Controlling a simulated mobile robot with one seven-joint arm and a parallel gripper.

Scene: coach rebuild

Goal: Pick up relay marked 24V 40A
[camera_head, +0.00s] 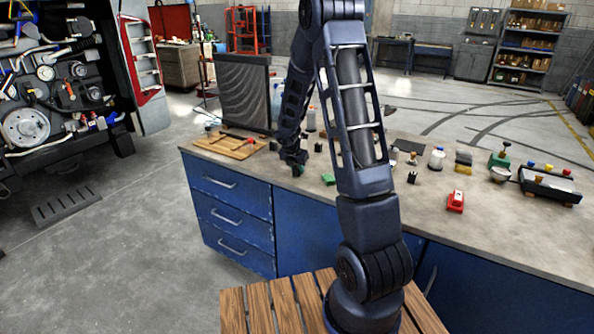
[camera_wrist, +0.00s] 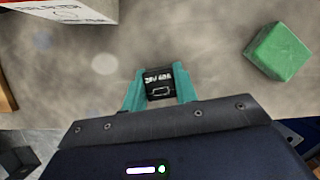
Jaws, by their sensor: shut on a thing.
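In the wrist view, a small black relay (camera_wrist: 159,82) with white print on its top sits between the teal fingers of my gripper (camera_wrist: 159,88). The print is small and blurred; it looks like a voltage and a 40A rating. The fingers are shut on its two sides. I cannot tell whether the relay is touching the bench. In the head view, my gripper (camera_head: 292,166) is low over the left part of the workbench (camera_head: 440,200), and the relay is hidden there.
A green block (camera_wrist: 278,52) lies right of the relay in the wrist view and also shows in the head view (camera_head: 328,179). A wooden board (camera_head: 230,145) lies to the left. A small black block (camera_head: 412,177) and a red object (camera_head: 456,201) stand to the right.

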